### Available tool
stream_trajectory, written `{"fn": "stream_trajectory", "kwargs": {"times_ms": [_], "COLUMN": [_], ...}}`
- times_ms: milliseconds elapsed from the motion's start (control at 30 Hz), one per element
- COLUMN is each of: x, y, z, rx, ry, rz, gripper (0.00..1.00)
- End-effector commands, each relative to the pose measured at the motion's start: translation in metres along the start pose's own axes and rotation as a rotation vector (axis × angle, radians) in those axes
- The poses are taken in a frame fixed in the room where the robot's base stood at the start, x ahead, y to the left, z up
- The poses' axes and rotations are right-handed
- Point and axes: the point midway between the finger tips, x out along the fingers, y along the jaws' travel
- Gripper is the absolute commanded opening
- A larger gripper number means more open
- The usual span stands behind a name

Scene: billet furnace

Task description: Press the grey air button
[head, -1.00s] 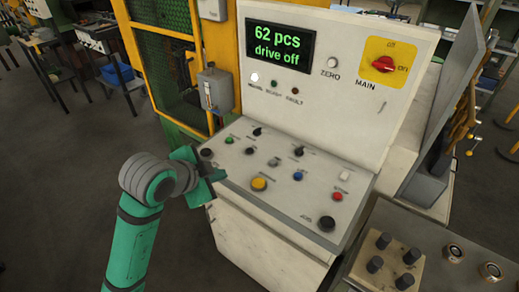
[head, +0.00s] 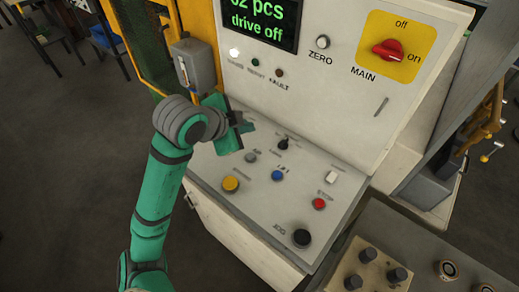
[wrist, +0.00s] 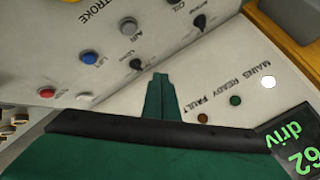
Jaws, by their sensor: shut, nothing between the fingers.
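The grey air button (head: 250,156) sits on the sloping control panel, up and left of the blue button (head: 277,175). In the wrist view the grey air button (wrist: 128,26) is above and left of my fingertips, with its AIR label beside it. My gripper (head: 250,127) is shut and empty. It hangs over the back part of the panel, apart from the grey button; its exact height is hard to tell. In the wrist view my fingertips (wrist: 160,76) show near a black knob (wrist: 136,63). My gripper hides the panel's left part in the head view.
The upright display face (head: 263,18) rises behind. A second knob box (head: 367,270) stands at lower right.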

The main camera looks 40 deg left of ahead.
Motion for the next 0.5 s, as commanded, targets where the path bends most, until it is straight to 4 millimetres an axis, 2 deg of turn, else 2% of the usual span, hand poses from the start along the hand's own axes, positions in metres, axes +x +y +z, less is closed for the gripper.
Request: {"fn": "stream_trajectory", "kwargs": {"times_ms": [267, 500], "x": [0.0015, 0.0085], "y": [0.0015, 0.0065], "z": [-0.0033, 0.0035], "rx": [0.005, 0.002], "ry": [0.003, 0.003], "rz": [0.003, 0.005], "gripper": [0.0, 0.0]}}
